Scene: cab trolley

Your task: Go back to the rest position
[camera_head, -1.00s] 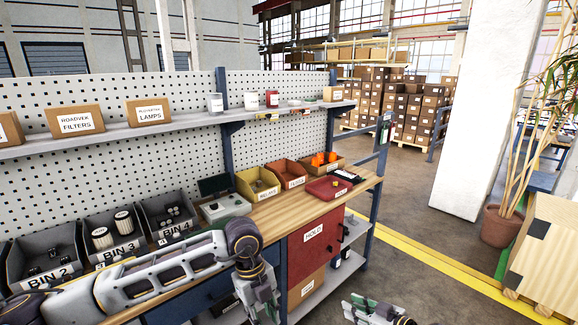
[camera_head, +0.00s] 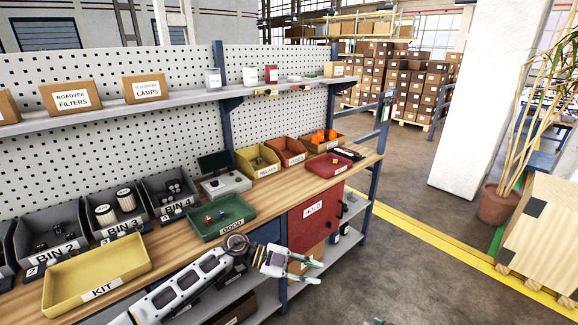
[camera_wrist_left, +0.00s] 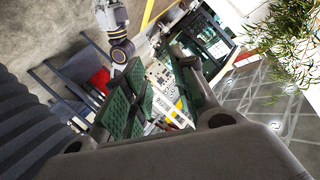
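My left gripper (camera_head: 316,272) hangs in front of the bench, beside the red HOLD panel, clear of the bench top. Its fingers are apart with nothing between them. In the left wrist view the two green finger pads (camera_wrist_left: 160,100) are spread, with only distant background seen through the gap. Only a small tip of my right gripper (camera_head: 378,322) shows at the bottom edge of the head view, so its state is hidden.
A yellow KIT tray (camera_head: 60,290) and a green GOOD tray (camera_head: 205,237) lie on the bench. A red tray (camera_head: 322,172) sits at its far end. Grey bins, including BIN 3 (camera_head: 128,228), line the back. Open floor (camera_head: 400,265) lies right of the bench.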

